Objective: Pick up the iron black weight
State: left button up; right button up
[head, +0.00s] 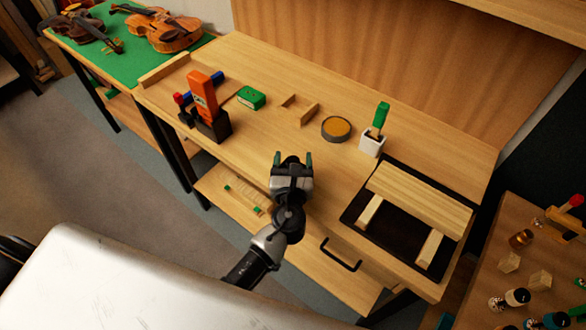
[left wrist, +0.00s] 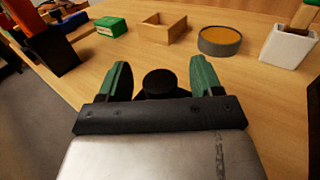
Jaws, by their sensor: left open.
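The iron black weight (left wrist: 160,82) shows in the left wrist view as a dark round-topped piece on the bench, between the two green fingers. Its lower part is hidden behind my gripper's dark palm edge. In the head view my gripper covers most or all of it. My left gripper (head: 292,158) is open at the front edge of the bench, and its fingers also show in the left wrist view (left wrist: 160,68). One finger stands on each side of the weight with gaps visible, so it is not gripped. My right gripper is not in view.
On the bench (head: 240,165) stand an orange tool in a black block (head: 205,95), a green box (head: 251,97), a small wooden frame (head: 299,108), a round tin (head: 336,128) and a white cup (head: 371,144). A wooden stand (head: 420,196) on a black mat is to the right.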

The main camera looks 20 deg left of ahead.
pick_arm(q)
jog(key=shift+s, duration=0.1)
jog(key=shift+c, duration=0.3)
grip_shut()
jog(key=shift+r, duration=0.15)
